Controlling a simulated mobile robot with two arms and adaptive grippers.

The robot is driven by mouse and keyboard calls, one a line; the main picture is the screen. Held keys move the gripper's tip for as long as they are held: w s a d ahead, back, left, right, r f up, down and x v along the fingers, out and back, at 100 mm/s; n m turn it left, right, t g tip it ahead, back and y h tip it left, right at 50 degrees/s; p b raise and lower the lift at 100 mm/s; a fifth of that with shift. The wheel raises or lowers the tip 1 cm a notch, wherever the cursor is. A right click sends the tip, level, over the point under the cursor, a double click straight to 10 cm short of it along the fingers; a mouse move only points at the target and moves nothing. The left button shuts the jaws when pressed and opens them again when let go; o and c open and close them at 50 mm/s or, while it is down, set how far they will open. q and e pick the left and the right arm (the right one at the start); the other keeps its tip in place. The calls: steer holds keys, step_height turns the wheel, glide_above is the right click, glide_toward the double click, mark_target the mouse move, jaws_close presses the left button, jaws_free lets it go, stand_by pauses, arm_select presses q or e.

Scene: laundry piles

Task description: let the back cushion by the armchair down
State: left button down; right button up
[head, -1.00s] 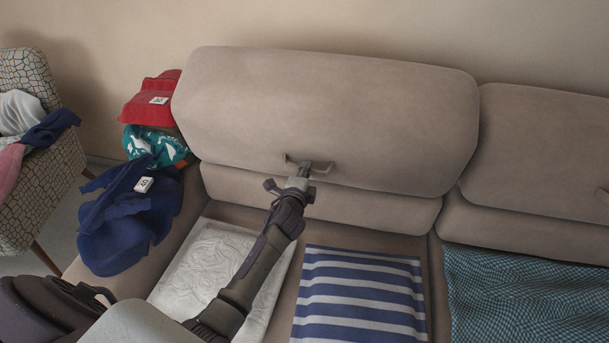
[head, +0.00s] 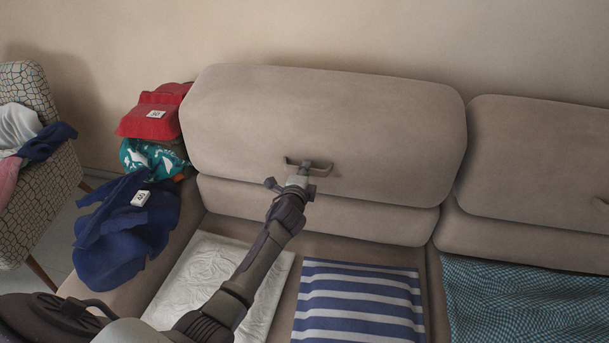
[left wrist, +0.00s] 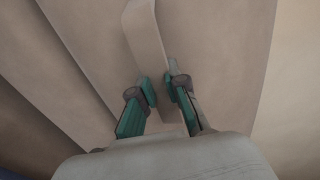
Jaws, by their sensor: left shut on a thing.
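The beige back cushion (head: 330,110) nearest the armchair (head: 42,165) leans against the sofa's back in the head view. It has a fabric loop handle (head: 320,170) low on its front. My left gripper (head: 304,168) is shut on this handle. In the left wrist view the strap of the handle (left wrist: 147,35) runs down between the teal-padded fingers of my left gripper (left wrist: 159,88). My right gripper is not in view.
Red, teal and blue clothes (head: 125,225), some with white number tags, lie on the sofa's left arm. A white folded cloth (head: 215,270), a blue striped cloth (head: 360,300) and a teal checked cloth (head: 520,300) lie on the seat. A second back cushion (head: 540,150) stands at right.

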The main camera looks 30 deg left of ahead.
arm_select(q)
steer(key=shift+b+x, duration=0.5)
steer(key=shift+x, duration=1.2)
steer(key=c, duration=1.2)
jaws_free()
steer(key=shift+d+r, duration=0.1)
steer(key=shift+r, duration=0.1)
steer(key=shift+o, duration=0.4)
steer(key=shift+r, duration=0.25)
steer(key=p+v, duration=0.4)
steer(key=v, duration=0.5)
steer(key=shift+p, duration=0.4)
steer(key=shift+s+f, duration=0.1)
